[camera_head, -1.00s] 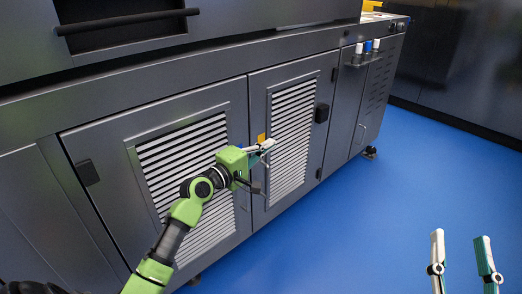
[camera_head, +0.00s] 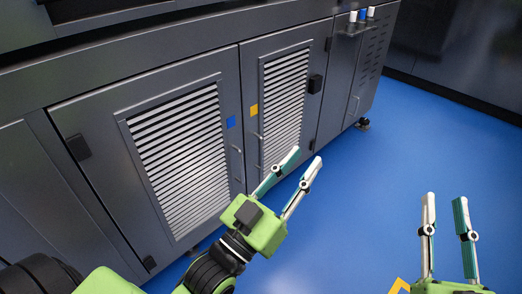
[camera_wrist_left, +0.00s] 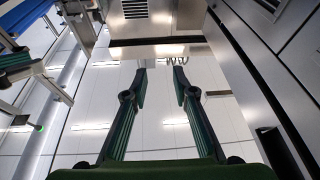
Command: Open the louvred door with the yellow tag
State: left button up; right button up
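The louvred door with the yellow tag (camera_head: 308,118) is the right one of two dark grey cabinet doors. It looks shut. The left louvred door (camera_head: 118,160) has a blue tag (camera_head: 231,122) and also looks shut. My left gripper (camera_head: 305,163) is open and empty, in front of the lower part of the yellow-tag door. Its spread fingers also show in the left wrist view (camera_wrist_left: 160,92). My right gripper (camera_head: 446,205) is open and empty over the floor at the right.
Blue floor (camera_head: 400,140) lies clear to the right of the cabinet. Small bottles (camera_head: 362,15) stand on a shelf at the cabinet's right end.

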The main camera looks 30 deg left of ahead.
aim_at(279, 114)
jog(key=i+l+u, duration=0.15)
jog(key=u, duration=0.3)
jog(key=i+l+u, duration=0.15)
jog(key=u, duration=0.3)
jog(key=l, duration=0.05)
